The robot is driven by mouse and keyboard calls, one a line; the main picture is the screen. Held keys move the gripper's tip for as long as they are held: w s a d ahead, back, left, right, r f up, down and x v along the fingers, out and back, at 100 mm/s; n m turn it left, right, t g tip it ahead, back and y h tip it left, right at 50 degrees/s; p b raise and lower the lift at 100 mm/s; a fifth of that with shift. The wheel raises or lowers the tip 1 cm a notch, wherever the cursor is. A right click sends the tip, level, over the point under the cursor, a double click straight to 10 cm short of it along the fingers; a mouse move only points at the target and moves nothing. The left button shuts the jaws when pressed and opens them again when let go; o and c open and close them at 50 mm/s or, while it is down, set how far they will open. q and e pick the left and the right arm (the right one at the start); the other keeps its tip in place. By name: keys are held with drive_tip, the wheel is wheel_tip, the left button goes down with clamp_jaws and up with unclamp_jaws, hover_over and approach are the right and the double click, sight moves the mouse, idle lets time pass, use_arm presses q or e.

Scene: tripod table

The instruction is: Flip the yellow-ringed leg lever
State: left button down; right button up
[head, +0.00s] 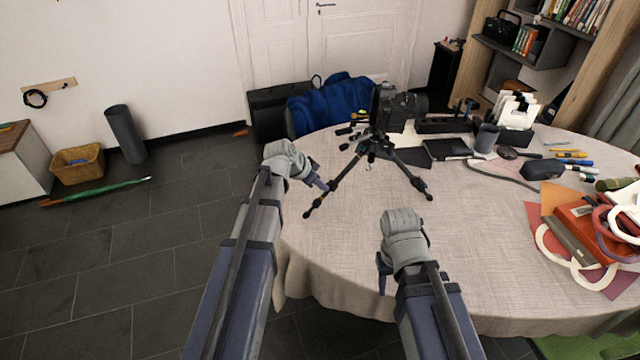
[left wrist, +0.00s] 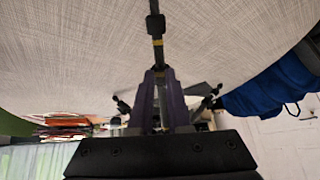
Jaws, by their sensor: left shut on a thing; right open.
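The black tripod (head: 372,152) stands on the round table with its legs spread and a camera (head: 400,105) on top. My left gripper (head: 325,187) is at its front-left leg. In the left wrist view, the purple fingers (left wrist: 160,78) are shut on this dark leg (left wrist: 157,25), just below a thin yellow ring (left wrist: 157,42). The lever itself is largely hidden between the fingers, so its position cannot be told. My right gripper (head: 383,275) is open and empty at the table's front edge, away from the tripod.
The round table (head: 470,240) has a pale cloth and clear room at its front middle. Papers and a red box (head: 590,225) lie at the right. A grey cup (head: 486,138) and a dark case (head: 543,169) stand behind. A blue cloth (head: 335,105) lies beyond the table.

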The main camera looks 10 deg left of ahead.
use_arm(q)
drive_tip(key=shift+w+d+r+p, duration=0.15)
drive_tip(key=shift+r+p, duration=0.2)
drive_tip(key=shift+r, duration=0.05)
drive_tip(key=shift+w+d+r+p, duration=0.1)
drive_tip(key=shift+r+p, duration=0.2)
drive_tip(key=shift+r, duration=0.1)
idle(0.6)
drive_tip(key=shift+w+d+r+p, duration=0.4)
drive_tip(key=shift+r+p, duration=0.1)
idle(1.0)
drive_tip(key=c, duration=1.6)
unclamp_jaws()
drive_tip(key=c, duration=1.3)
unclamp_jaws()
drive_tip(key=p+v, duration=0.5)
drive_tip(key=v, duration=0.1)
drive_tip(key=shift+s, duration=0.1)
